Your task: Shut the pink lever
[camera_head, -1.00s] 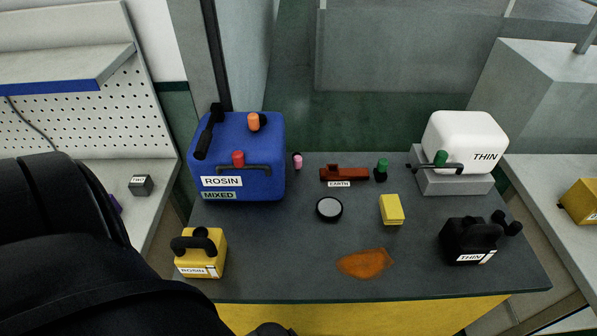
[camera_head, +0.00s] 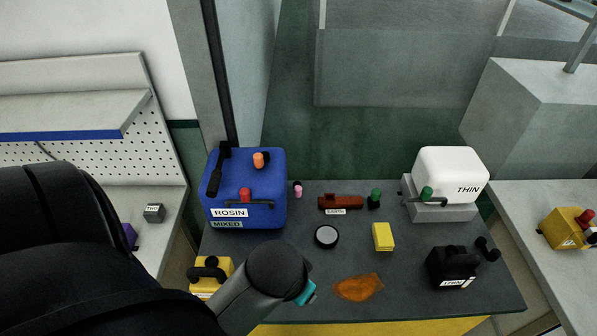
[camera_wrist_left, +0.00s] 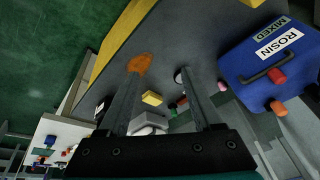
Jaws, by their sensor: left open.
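The pink lever (camera_head: 297,190) is a small pink knob on a dark foot. It stands upright on the dark bench, just right of the blue ROSIN box (camera_head: 222,206) and left of the red EARTH piece. A small pink spot (camera_wrist_left: 222,86) beside the blue box in the left wrist view looks like the same lever. My left arm reaches in over the bench's front left. In the left wrist view my left gripper (camera_wrist_left: 160,82) has its fingers apart with nothing between them. In the head view its fingers are hidden. My right gripper is not in view.
The blue box carries red and orange knobs and a black lever. Around the bench are a red EARTH piece (camera_head: 341,202), green knob (camera_head: 375,199), round dark dish (camera_head: 326,237), yellow block (camera_head: 383,237), orange patch (camera_head: 358,288), white THIN tank (camera_head: 450,175) and black THIN can (camera_head: 452,268).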

